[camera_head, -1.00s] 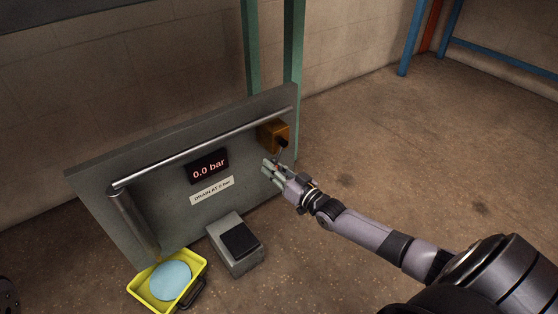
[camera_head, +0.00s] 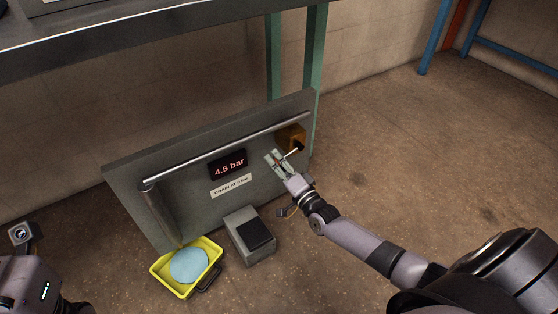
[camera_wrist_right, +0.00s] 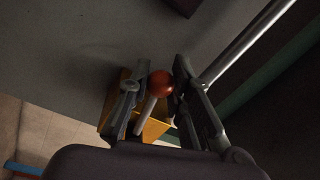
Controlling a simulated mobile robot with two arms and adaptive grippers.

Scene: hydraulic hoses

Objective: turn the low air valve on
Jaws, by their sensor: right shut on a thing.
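The low air valve is an orange-yellow box (camera_head: 290,136) on the right end of the grey panel (camera_head: 190,190). A pale lever (camera_head: 292,153) sticks out of it, pointing left and slightly down in the head view. In the right wrist view, the lever's red ball knob (camera_wrist_right: 160,83) sits between my fingers, with the valve box (camera_wrist_right: 153,128) behind. My right gripper (camera_head: 277,157) is shut on the lever at its knob end. The display (camera_head: 228,165) reads 4.5 bar. My left gripper's fingers do not show; only part of that arm is at the lower left.
A metal pipe (camera_head: 225,148) runs along the panel above the display. A label (camera_head: 231,185) is below the display. A grey box with a black top (camera_head: 250,236) and a yellow tray (camera_head: 164,269) holding a blue disc (camera_head: 188,266) stand on the floor. Open floor lies right.

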